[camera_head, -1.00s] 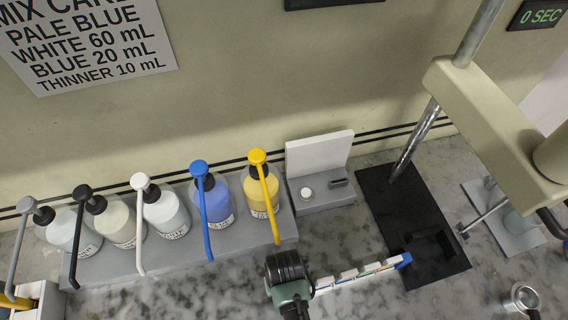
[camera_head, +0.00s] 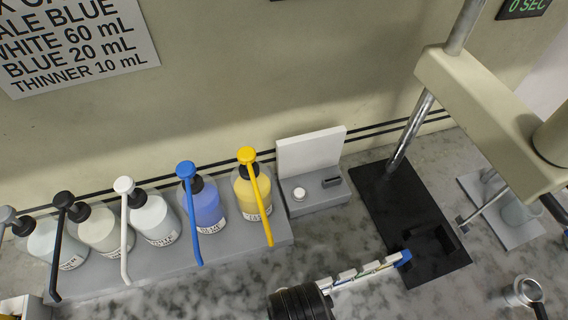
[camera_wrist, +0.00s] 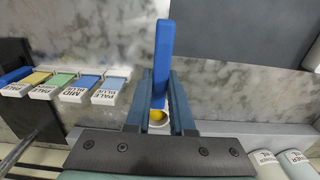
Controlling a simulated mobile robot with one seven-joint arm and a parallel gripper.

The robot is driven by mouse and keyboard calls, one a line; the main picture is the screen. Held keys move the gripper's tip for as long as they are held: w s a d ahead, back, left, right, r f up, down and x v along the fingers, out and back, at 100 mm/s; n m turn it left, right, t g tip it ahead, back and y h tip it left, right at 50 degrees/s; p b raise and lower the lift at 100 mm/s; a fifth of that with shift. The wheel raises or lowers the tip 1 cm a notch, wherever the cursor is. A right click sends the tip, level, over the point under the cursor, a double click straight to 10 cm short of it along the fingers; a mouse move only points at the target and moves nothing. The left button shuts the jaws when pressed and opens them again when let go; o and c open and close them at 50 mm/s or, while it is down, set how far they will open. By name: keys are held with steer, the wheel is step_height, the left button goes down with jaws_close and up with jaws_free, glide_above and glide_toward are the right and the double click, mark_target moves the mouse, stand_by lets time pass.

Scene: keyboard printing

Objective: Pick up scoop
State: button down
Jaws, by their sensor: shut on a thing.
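The scoop shows in the wrist view as a long blue bar (camera_wrist: 163,45), pointing up in the picture. My gripper (camera_wrist: 161,76) is shut on it, with a dark finger on each side. A small round whitish part with yellow inside (camera_wrist: 157,116) shows low between the fingers; I cannot tell whether it belongs to the scoop.
Several pump bottles stand on a grey stand (camera_head: 150,270) at left. A colour-chip strip (camera_head: 360,272) lies against a black base (camera_head: 400,215) with a metal post. A small metal cup (camera_head: 524,291) is at lower right. The marble counter front is partly clear.

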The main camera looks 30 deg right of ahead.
steer(key=s+a, duration=0.3)
steer(key=s, duration=0.8)
steer(key=shift+s+a, duration=0.2)
steer(key=shift+s, duration=0.15)
steer(key=c, duration=1.3)
jaws_free()
jaws_close()
